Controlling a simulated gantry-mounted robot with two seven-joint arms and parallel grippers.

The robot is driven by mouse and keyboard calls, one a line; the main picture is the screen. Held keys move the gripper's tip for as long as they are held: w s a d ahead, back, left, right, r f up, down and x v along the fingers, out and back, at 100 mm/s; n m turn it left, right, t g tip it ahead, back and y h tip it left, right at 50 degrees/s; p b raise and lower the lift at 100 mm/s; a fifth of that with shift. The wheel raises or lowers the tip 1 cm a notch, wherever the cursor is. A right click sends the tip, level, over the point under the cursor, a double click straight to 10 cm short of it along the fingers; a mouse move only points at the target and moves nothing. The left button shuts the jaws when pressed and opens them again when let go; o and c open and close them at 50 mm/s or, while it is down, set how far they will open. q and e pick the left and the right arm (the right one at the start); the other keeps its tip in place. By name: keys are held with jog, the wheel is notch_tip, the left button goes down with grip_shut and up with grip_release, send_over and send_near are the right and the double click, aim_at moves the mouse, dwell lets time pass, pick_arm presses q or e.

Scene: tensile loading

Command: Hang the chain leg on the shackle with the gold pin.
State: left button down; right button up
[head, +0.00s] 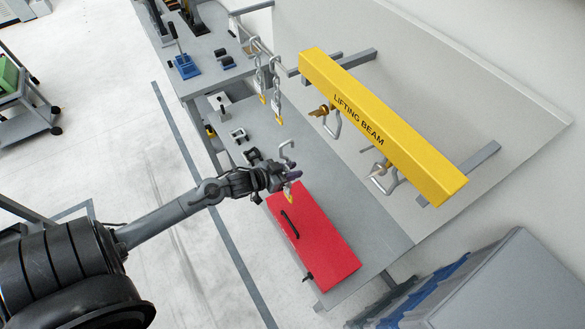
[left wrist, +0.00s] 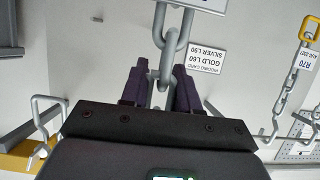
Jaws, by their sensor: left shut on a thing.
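The yellow lifting beam (head: 385,125) carries two silver shackles. The shackle with the gold pin (head: 333,124) is at its far end, and the one with the silver pin (head: 384,182) is nearer. My left gripper (head: 292,172) is shut on a chain leg, left of and below the beam. A silver hook-like end (head: 288,150) stands above the fingers and a yellow end (head: 290,196) shows below. In the left wrist view the chain leg (left wrist: 170,45) runs between the purple fingers (left wrist: 160,92). It is apart from both shackles. My right gripper is out of view.
Two more chain legs (head: 261,80) hang from a rail at the back; one tagged R70 (left wrist: 307,60) shows in the wrist view. A rigging card (left wrist: 206,59) reads gold L60, silver L90. A red case (head: 318,245) lies on the bench below.

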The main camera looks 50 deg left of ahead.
pick_arm(q)
jog(key=w+r+b+x, duration=0.1)
jog(key=r+b+x, duration=0.2)
jog(key=b+x, duration=0.8)
jog(key=shift+b+x, duration=0.35)
jog(key=shift+x, duration=1.95)
jog(key=shift+r, duration=0.1)
